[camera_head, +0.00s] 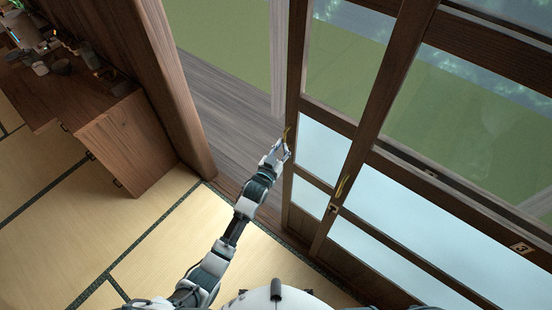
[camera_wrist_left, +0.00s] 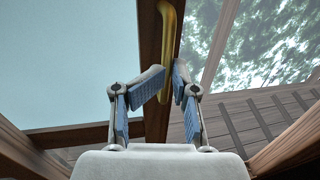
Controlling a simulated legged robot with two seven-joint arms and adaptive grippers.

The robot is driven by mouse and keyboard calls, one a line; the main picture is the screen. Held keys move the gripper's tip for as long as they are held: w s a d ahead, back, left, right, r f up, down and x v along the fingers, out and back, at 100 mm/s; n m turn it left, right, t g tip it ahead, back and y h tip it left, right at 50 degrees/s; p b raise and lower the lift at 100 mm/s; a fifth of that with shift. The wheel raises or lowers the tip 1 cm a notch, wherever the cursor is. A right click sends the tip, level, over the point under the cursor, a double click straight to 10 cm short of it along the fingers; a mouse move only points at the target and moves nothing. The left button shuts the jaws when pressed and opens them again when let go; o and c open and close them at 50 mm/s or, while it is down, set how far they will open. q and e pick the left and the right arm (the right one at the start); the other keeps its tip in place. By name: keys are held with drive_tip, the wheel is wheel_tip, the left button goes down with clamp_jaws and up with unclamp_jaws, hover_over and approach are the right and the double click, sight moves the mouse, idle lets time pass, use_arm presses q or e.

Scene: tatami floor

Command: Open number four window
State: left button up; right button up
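My left gripper (camera_head: 277,153) is at the wooden edge frame of the leftmost sliding window panel (camera_head: 322,143). A slim gold handle (camera_head: 286,132) stands on that edge frame. In the left wrist view, the handle (camera_wrist_left: 169,50) runs down between the blue-padded fingers of the left gripper (camera_wrist_left: 170,78). The fingertips are closed in on both sides of the handle and appear to touch it. No number four label is readable in these views. My right gripper is not in view.
A gap opens on a grey wooden deck (camera_head: 225,105) between the brown post (camera_head: 172,85) and the panel. Another panel has a gold handle (camera_head: 343,186) and a small number plate (camera_head: 333,208). A plate marked 3 (camera_head: 520,248) is farther right. A wooden cabinet (camera_head: 125,145) stands left on tatami.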

use_arm(q)
drive_tip(key=v, duration=0.9)
drive_tip(key=shift+s, duration=0.3)
